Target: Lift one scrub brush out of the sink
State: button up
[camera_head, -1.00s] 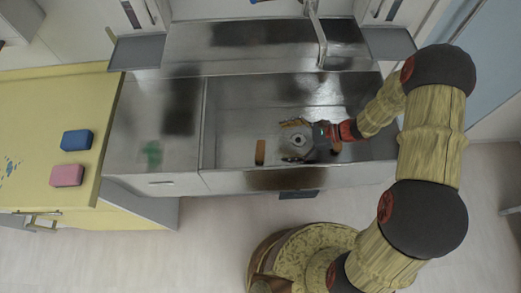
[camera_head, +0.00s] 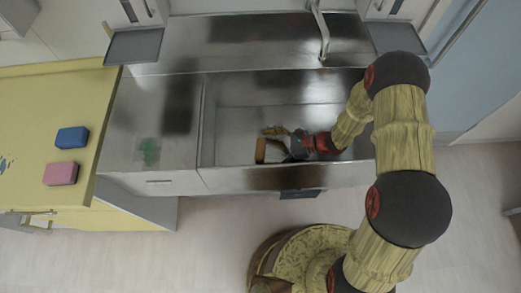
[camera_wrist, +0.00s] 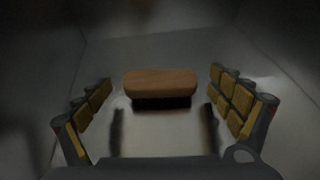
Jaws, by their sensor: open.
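One scrub brush (camera_head: 260,150) with a wooden back lies in the sink (camera_head: 232,120), near its front side. In the wrist view the brush (camera_wrist: 160,82) sits crosswise, wood side up, with dark bristles below. My gripper (camera_head: 271,146) is open and low inside the sink, reaching in from the right. Its two fingers are spread to the left and right of the brush in the wrist view, with a gap showing on each side. The brush is not held. The head view does not clearly show how high the fingertips are above the sink floor.
A faucet (camera_head: 320,32) stands behind the sink. The steel drainboard (camera_head: 125,125) on the left has a green patch (camera_head: 150,151). A blue block (camera_head: 72,138) and a pink block (camera_head: 61,174) lie on the yellow counter (camera_head: 50,105). The sink walls surround my gripper.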

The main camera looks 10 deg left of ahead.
jog(key=c, duration=0.3)
jog(key=c, duration=0.8)
jog(key=shift+c, duration=0.7)
